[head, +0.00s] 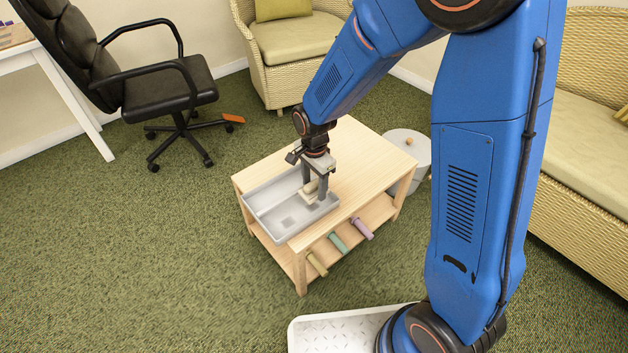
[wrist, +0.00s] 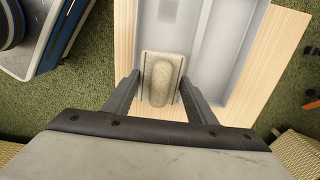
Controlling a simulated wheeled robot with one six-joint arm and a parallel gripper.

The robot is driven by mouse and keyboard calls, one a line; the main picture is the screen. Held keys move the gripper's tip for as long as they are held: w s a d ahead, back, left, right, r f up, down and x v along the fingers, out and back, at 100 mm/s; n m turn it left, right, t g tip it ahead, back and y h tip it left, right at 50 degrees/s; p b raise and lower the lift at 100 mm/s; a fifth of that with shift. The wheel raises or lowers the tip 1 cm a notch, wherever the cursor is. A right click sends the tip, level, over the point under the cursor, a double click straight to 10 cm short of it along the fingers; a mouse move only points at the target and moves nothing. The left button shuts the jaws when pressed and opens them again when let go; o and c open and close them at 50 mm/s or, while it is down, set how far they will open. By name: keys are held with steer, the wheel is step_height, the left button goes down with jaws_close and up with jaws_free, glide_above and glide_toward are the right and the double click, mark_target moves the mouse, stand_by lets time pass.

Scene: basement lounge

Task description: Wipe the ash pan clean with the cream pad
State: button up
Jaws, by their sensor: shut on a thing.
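The ash pan (head: 262,190) is a shallow light grey tray on the wooden table, and it also shows in the wrist view (wrist: 218,60). Darker grey patches (head: 287,222) mark its floor; one patch (wrist: 168,10) shows just past the pad in the wrist view. My gripper (head: 314,192) points down over the right part of the pan. It is shut on the cream pad (wrist: 150,57), holding its raised rounded grip between the fingers. The pad's base is low at the pan floor; whether it touches is hard to tell.
The light wooden table (head: 365,150) has a bare top behind and right of the pan. Several coloured rolled items, including a teal one (head: 339,243), lie on its lower shelf. A grey round bin (head: 410,145) stands behind right. An office chair (head: 165,90) and wicker armchair (head: 290,45) stand beyond.

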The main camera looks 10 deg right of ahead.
mark_target(305, 212)
steer(key=shift+f, duration=2.65)
steer(key=shift+f, duration=0.65)
